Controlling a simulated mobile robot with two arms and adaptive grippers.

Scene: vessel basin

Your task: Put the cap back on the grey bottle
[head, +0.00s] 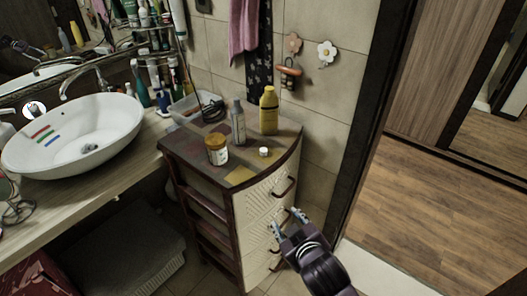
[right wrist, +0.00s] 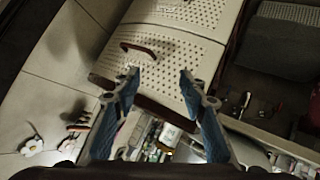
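The grey bottle (head: 238,124) stands upright on top of the small cabinet in the head view. A small white cap (head: 263,151) lies on the cabinet top, in front of the bottle and to its right, apart from it. My right gripper (head: 287,219) is open and empty, in front of the cabinet's drawers and lower in the picture than the cap. In the right wrist view its two fingers (right wrist: 160,77) are spread, with the drawer fronts beyond them. My left gripper is not in view.
The cabinet top (head: 238,174) also holds a yellow bottle (head: 269,112), an orange-lidded jar (head: 217,150) and a tray (head: 187,112). A white basin (head: 120,125) is at left. Drawer handles (head: 283,187) stick out near my right gripper. Open floor (head: 440,205) lies at right.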

